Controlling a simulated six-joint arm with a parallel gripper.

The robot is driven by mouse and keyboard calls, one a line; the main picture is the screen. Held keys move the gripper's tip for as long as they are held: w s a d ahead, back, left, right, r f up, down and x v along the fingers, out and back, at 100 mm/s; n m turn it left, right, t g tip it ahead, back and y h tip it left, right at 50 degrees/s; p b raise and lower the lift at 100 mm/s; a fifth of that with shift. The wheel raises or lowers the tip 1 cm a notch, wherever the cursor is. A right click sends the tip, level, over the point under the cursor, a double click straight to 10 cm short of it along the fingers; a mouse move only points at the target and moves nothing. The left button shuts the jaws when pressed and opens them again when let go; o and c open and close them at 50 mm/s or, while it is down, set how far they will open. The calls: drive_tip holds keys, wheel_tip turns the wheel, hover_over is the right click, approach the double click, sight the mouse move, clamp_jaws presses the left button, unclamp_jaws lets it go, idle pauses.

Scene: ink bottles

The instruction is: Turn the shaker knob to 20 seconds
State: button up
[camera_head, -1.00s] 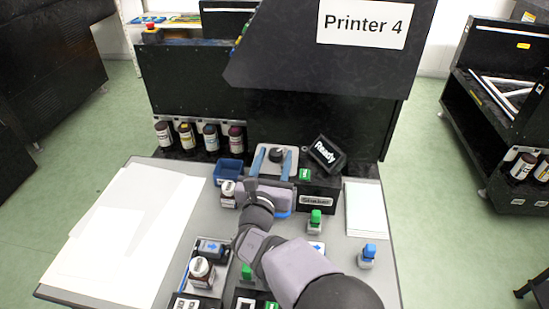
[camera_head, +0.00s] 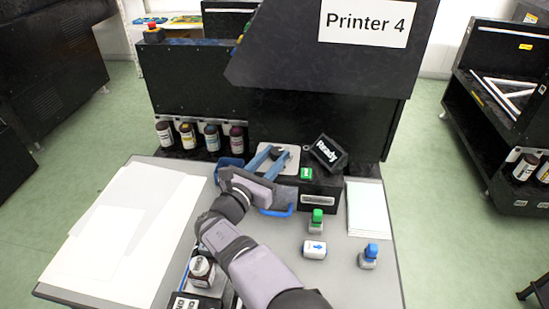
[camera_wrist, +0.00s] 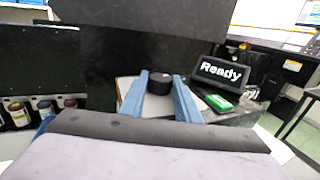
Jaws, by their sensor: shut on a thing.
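The shaker (camera_head: 320,190) is a black box with a pale top plate and a black round knob (camera_head: 279,152), at the centre of the head view. The knob also shows in the wrist view (camera_wrist: 160,82). My gripper (camera_head: 268,153) has its two blue fingers on either side of the knob and is shut on it. In the wrist view the fingers (camera_wrist: 160,84) flank the knob. A tilted black display (camera_head: 327,153) reading "Ready" stands to the right of the knob, with a green button (camera_head: 306,174) below it. I cannot read any time marks around the knob.
Several ink bottles (camera_head: 188,136) stand in a row at the back left. White sheets (camera_head: 115,235) cover the left.

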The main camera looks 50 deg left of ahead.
sight(256, 173)
drive_tip(key=shift+r+m+h, duration=0.2)
drive_tip(key=shift+m+h, duration=0.2)
drive_tip(key=shift+h, duration=0.2)
drive_tip(key=o, duration=1)
drive_tip(key=shift+f, duration=0.1)
drive_tip(key=shift+o, duration=0.2)
drive_tip(key=shift+s, duration=0.15)
drive_tip(key=shift+b+v, duration=0.5)
drive_tip(key=shift+v, duration=3.05)
drive_tip(key=shift+f, duration=0.15)
